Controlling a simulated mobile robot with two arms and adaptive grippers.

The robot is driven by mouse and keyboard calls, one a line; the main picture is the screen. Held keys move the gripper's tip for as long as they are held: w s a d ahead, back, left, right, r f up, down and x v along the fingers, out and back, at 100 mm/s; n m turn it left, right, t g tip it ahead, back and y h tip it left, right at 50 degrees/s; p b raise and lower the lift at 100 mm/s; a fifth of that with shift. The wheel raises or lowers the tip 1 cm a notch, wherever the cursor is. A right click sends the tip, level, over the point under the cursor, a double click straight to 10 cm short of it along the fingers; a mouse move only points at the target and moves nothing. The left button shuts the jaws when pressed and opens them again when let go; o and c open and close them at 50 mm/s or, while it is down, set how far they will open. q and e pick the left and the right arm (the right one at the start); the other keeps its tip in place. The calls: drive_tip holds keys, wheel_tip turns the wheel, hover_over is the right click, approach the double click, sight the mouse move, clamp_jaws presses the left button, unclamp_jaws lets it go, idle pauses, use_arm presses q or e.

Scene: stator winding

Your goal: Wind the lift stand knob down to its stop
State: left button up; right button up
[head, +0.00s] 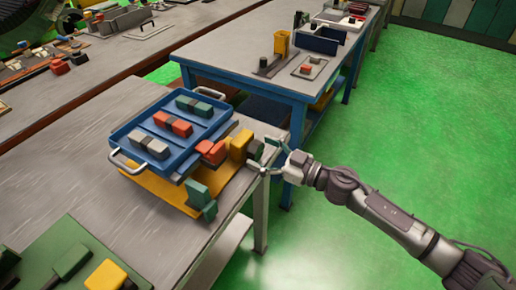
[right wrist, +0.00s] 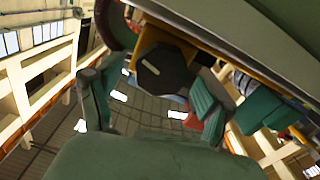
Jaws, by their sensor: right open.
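The lift stand (head: 160,188) is yellow and stands on the near grey table under a blue tray (head: 118,135). The tray is raised above the stand's base and holds red, green and grey parts. A dark many-sided knob (right wrist: 162,70) with a pale line on its face shows in the right wrist view. My right gripper (head: 259,154) is open at the right side of the stand. In the wrist view its fingers (right wrist: 155,92) stand apart on either side of the knob, with no clear contact. The knob is hard to make out in the head view. My left gripper is out of view.
Red, yellow and green blocks (head: 200,194) stand at the tray's right side, close to my right gripper. A green mat (head: 60,245) with parts lies at the front left. A blue-framed table (head: 225,60) stands behind. The green floor to the right is clear.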

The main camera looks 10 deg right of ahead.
drive_tip(key=shift+w+a, duration=0.35)
drive_tip(key=shift+a, duration=0.15)
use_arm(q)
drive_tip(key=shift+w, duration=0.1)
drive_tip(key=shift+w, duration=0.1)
use_arm(e)
drive_tip(key=c, duration=1.2)
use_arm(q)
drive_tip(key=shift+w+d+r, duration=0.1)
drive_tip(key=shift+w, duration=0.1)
use_arm(e)
drive_tip(key=shift+o, duration=0.2)
